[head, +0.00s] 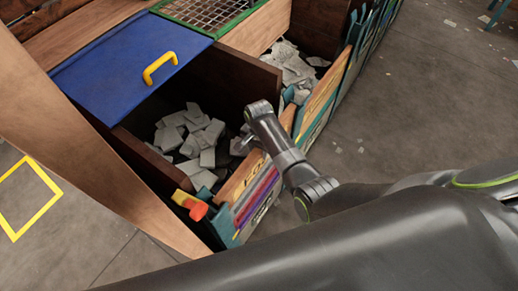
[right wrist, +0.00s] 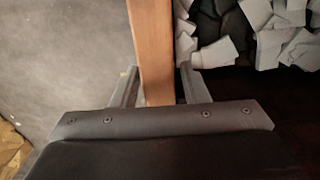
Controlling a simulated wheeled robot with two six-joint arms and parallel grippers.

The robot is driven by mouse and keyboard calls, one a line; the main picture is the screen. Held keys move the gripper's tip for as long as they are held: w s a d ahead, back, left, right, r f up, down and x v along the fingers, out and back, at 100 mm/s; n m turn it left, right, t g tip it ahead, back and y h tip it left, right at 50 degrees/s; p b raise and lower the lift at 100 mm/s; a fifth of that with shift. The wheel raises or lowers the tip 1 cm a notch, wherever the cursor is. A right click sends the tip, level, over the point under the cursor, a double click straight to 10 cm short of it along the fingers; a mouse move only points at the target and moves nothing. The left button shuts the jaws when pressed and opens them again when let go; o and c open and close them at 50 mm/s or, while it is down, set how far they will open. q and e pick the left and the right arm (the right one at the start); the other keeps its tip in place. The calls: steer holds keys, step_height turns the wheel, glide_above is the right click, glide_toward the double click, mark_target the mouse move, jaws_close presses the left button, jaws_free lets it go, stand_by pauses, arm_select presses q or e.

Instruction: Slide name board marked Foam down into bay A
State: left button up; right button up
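My right gripper (head: 243,147) reaches from the right to the wooden front edge of the near bay in the head view. In the right wrist view its two fingers (right wrist: 158,84) stand apart, one on each side of a narrow wooden board edge (right wrist: 152,45). A small gap shows beside the right finger, so it looks open around the wood. In the head view a wooden board (head: 238,178) runs along the bay front, above coloured strips (head: 257,198). No lettering is readable, so I cannot tell which board says Foam or which bay is A. My left gripper is not in view.
The near bay holds pale scraps (head: 190,135); a farther bay holds more scraps (head: 292,66). A blue lid (head: 130,55) with a yellow handle (head: 160,67) covers part of the bin. A red-orange knob (head: 196,209) sits at the front corner. Floor right of the bin is mostly clear.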

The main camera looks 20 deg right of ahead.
steer(key=shift+o, duration=0.8)
steer(key=shift+s, duration=0.1)
steer(key=shift+f, duration=0.1)
step_height(320, 180, up, 18)
steer(key=p, duration=0.2)
steer(key=shift+f, duration=0.2)
steer(key=shift+d+f, duration=0.1)
